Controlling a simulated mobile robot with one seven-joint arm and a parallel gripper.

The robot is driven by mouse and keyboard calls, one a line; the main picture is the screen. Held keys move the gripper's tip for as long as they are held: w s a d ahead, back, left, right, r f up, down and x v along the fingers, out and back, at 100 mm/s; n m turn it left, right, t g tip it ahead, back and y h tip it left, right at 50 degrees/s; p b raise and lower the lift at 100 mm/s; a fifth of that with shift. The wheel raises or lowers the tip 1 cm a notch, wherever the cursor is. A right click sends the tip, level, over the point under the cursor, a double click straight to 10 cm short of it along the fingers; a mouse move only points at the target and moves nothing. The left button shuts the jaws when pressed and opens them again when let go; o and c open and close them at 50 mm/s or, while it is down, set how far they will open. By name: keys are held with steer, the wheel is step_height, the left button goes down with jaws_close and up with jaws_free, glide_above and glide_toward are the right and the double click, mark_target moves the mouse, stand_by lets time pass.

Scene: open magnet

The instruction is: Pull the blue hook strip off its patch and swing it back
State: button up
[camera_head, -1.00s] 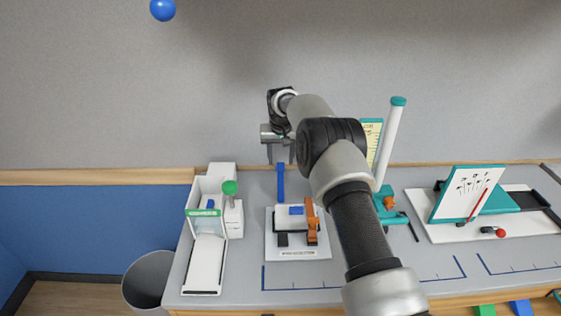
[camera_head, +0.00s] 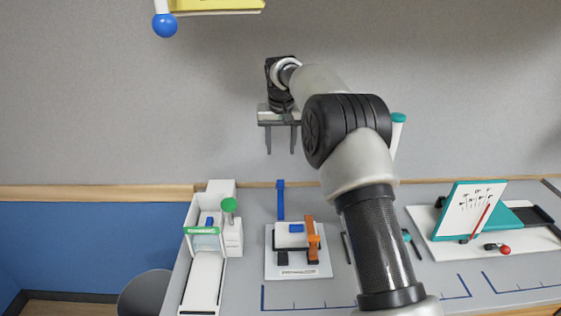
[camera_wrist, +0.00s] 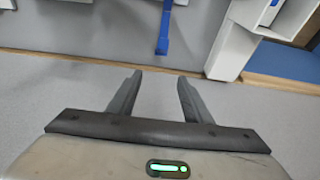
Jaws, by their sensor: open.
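A long blue strip (camera_head: 281,201) extends behind a small white device (camera_head: 290,238), toward the back edge of the table. A small blue piece (camera_head: 296,229) shows on top of the device, beside its orange upright. I cannot tell whether this piece and the strip are joined. My gripper (camera_head: 281,152) hangs open and empty above the strip's far end, apart from it, in front of the grey wall. In the wrist view, my open fingers (camera_wrist: 158,76) have nothing between them, and the blue strip (camera_wrist: 164,28) lies beyond their tips.
A white box-like unit with a green-topped post (camera_head: 229,206) stands left of the device. A teal board with a white sheet (camera_head: 472,211) is at the right. A white tube with a teal cap (camera_head: 398,119) is partly behind my arm. A grey bin (camera_head: 145,294) is at the lower left.

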steer(key=shift+v, duration=1.55)
steer(key=s+d+r+t, duration=0.1)
steer(key=s+d+r, duration=0.2)
steer(key=s+r, duration=0.5)
steer(key=s+d+r, duration=0.4)
steer(key=s+r, duration=0.2)
steer(key=s, duration=0.5)
steer(key=s+d+f, duration=0.1)
steer(key=s+f, duration=0.1)
steer(key=s, duration=0.6)
steer(key=s+d+f+t, duration=0.1)
steer(key=s+d+f, duration=0.1)
steer(key=s, duration=0.7)
steer(key=s+d+f, duration=0.1)
steer(key=s+f, duration=0.2)
steer(key=s, duration=0.6)
steer(key=shift+d+t, duration=0.3)
steer(key=shift+d, duration=0.05)
steer(key=shift+w+f, duration=0.15)
